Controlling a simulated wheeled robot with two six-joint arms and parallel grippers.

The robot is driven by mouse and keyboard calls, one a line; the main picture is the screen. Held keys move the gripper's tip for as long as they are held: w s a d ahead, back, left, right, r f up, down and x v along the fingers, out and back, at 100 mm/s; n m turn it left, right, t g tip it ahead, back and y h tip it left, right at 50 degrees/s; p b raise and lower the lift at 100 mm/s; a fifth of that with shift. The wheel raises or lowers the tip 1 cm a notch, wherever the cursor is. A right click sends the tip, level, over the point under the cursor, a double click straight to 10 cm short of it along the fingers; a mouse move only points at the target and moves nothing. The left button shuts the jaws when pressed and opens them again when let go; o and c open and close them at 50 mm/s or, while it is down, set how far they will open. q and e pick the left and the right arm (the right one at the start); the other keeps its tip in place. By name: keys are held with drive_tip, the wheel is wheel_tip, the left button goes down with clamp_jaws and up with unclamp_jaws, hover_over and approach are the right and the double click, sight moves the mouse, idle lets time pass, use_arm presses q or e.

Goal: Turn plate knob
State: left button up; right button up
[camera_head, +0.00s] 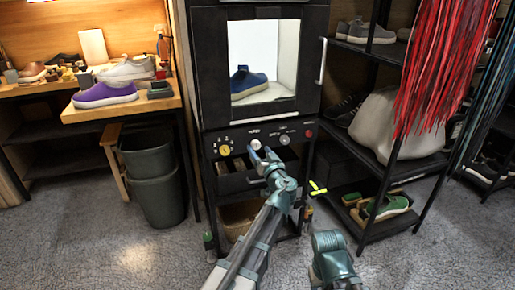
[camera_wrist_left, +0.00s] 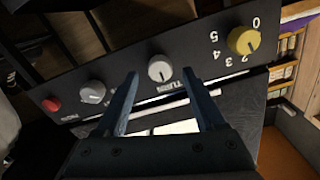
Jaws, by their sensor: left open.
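The control panel (camera_head: 238,163) below the lit chamber carries a row of knobs. A white knob (camera_head: 255,144) is in the middle; it also shows in the left wrist view (camera_wrist_left: 160,71), beside a partly hidden label that seems to start with "TURN". A yellow numbered knob (camera_head: 224,150) and a grey knob (camera_head: 284,139) flank it. My left gripper (camera_head: 262,155) is open in front of the panel. In the left wrist view the white knob appears between the spread fingertips (camera_wrist_left: 160,75); contact cannot be told. My right gripper is out of view.
A red button (camera_head: 308,133) is at the panel's right end. A blue sneaker (camera_head: 247,81) sits in the lit chamber (camera_head: 262,50) above. Bins (camera_head: 155,180) stand left, a shoe rack (camera_head: 372,155) right. Floor (camera_head: 120,240) at front left is clear.

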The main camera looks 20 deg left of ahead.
sight(256, 144)
use_arm(q)
drive_tip(key=shift+x, duration=1.4)
clamp_jaws()
